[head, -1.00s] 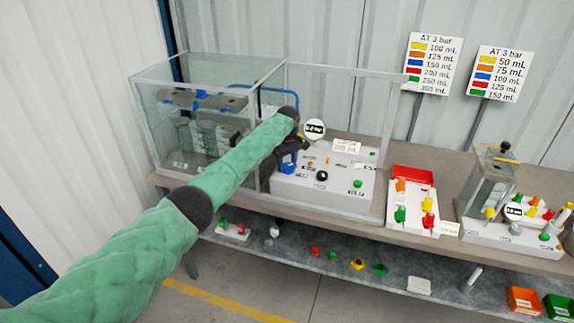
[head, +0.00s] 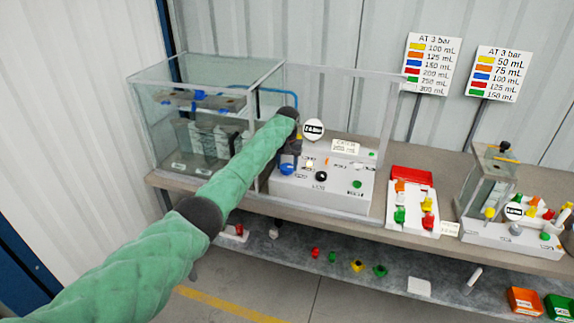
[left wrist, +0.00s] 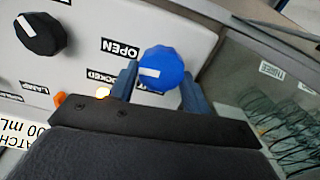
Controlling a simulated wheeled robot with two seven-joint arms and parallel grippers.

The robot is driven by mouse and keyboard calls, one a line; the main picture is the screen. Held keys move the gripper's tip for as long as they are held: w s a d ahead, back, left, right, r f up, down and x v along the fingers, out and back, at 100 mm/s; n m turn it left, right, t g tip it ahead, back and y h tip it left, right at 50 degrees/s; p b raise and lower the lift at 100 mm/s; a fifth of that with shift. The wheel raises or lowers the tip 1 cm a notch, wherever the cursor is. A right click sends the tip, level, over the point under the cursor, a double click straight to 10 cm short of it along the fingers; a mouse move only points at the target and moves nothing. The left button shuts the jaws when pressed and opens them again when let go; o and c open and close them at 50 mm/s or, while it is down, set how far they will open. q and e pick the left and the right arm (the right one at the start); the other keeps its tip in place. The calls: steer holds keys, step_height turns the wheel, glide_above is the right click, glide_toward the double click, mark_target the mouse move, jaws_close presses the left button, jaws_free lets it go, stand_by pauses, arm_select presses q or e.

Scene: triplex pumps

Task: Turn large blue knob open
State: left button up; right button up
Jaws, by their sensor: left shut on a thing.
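The large blue knob (head: 287,169) sits at the left of the white control panel (head: 330,201). In the left wrist view the blue knob (left wrist: 163,68) has a white mark on its left part, on the side of the OPEN label (left wrist: 120,49) and the partly covered LOCKED label (left wrist: 102,76). My left gripper (head: 292,158) is at the knob, with one blue-grey finger on each side of it. It is shut on the knob. The arm hides much of the gripper in the head view. My right gripper is not in view.
A black knob (head: 321,176) and a glowing yellow lamp (head: 309,164) are near the blue knob. A round gauge (head: 313,129) stands above the panel. A glass tank (head: 205,115) is at left, and a clear frame surrounds the panel. Trays with colored parts stand at right.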

mark_target(287, 166)
arm_select(q)
steer(key=shift+m, duration=0.4)
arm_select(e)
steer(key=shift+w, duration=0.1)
arm_select(q)
steer(key=o, duration=1)
steer(key=shift+r, duration=0.15)
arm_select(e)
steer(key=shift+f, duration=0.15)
arm_select(q)
steer(key=shift+r+b, duration=0.3)
steer(key=shift+b, duration=0.05)
step_height(287, 166, up, 5)
steer(key=shift+r+b, duration=0.2)
steer(key=shift+b, duration=0.9)
steer(key=shift+r, duration=0.8)
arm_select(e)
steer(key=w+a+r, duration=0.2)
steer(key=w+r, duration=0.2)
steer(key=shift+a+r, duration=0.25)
